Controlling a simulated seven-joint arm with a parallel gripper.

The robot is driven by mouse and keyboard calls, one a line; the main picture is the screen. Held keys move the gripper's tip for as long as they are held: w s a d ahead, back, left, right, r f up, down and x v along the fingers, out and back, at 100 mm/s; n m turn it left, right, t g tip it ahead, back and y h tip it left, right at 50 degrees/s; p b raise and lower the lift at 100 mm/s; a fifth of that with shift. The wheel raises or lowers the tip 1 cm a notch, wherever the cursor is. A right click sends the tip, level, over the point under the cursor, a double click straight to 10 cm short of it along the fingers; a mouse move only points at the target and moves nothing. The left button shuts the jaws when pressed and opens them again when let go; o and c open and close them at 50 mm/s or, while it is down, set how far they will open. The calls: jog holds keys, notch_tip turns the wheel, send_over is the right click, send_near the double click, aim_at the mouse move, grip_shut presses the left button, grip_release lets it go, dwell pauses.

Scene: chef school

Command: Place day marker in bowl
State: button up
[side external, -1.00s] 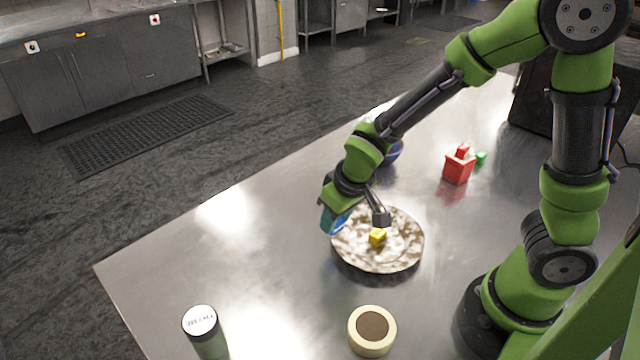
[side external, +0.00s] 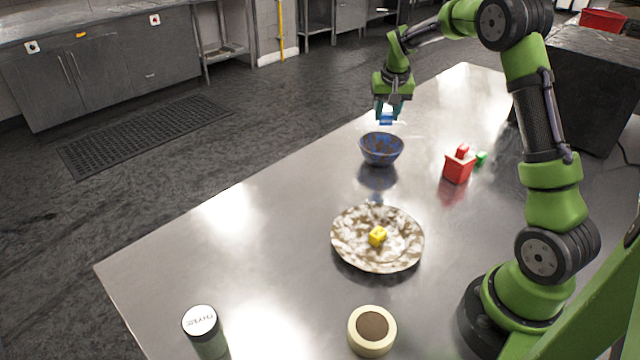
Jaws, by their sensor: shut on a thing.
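A dark blue speckled bowl (side external: 381,158) stands on the metal table beyond the plate. My gripper (side external: 387,116) is over the bowl, pointing down, shut on a small blue block (side external: 386,118). The block hangs above the bowl's rim, apart from it. I take this block to be the day marker, but no lettering on it can be read. A small yellow block (side external: 377,236) with dark marks lies on the brown-and-white plate (side external: 352,251).
A red box (side external: 458,170) with a red piece on top and a green piece (side external: 481,158) behind stands right of the bowl. Table between plate and left edge is clear.

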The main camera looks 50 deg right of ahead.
jog(key=shift+w+d+r, duration=0.3)
jog(key=shift+r, duration=0.3)
jog(key=shift+w+d+r, duration=0.25)
jog(key=shift+r, duration=0.3)
jog(key=shift+s+a+r, duration=0.1)
jog(key=shift+a+r, duration=0.05)
send_near(383, 136)
jog(key=shift+s+a+f, duration=0.15)
jog(key=shift+a+f, duration=0.35)
jog(key=shift+f, duration=0.6)
jog(key=shift+s+a+f, duration=0.15)
jog(key=shift+a+f, duration=0.35)
jog(key=shift+f, duration=0.55)
jog(key=shift+s+a+f, duration=0.15)
jog(key=shift+a+f, duration=0.35)
jog(key=shift+f, duration=0.6)
jog(key=o, duration=1.1)
jog(key=shift+r, duration=0.1)
notch_tip(383, 136, up, 7)
jog(key=shift+f, duration=0.1)
